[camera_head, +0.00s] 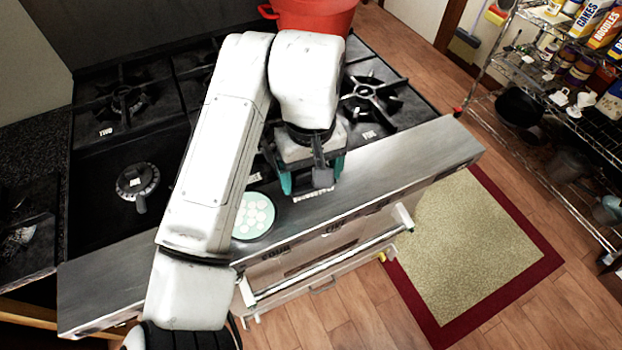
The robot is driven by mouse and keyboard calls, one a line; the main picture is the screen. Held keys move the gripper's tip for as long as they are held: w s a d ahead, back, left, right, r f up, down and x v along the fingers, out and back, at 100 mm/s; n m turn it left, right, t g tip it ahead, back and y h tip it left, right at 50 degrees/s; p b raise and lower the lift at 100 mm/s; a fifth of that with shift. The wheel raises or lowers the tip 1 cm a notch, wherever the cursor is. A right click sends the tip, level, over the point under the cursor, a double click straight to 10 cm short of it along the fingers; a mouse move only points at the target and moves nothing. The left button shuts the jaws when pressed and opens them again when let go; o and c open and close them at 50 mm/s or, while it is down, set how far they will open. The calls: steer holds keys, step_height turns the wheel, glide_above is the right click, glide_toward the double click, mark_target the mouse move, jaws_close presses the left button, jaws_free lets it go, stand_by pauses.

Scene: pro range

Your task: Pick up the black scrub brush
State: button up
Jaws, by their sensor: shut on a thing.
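My gripper (312,184) is over the stove's front metal edge, with its teal fingers pointing down. It is shut on a small dark thing, which appears to be the black scrub brush (322,178). A dark flat part shows between the fingers, with a pale, bristle-like strip below it. The gripper and wrist hide the rest of the brush. I cannot tell whether the brush touches the metal edge.
A teal dish with pale round spots (254,216) lies left of the gripper, partly behind my arm. A red pot (312,16) stands at the back of the black stove (110,160). A round black piece with a handle (138,181) lies at left. Shelves (560,100) stand at right.

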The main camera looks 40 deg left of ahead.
steer(key=s+d+r+p, duration=0.2)
steer(key=s+d+r, duration=0.3)
steer(key=s+r, duration=0.4)
steer(key=s, duration=0.3)
steer(key=shift+s+r, duration=0.15)
steer(key=shift+s, duration=0.2)
steer(key=shift+d, duration=0.1)
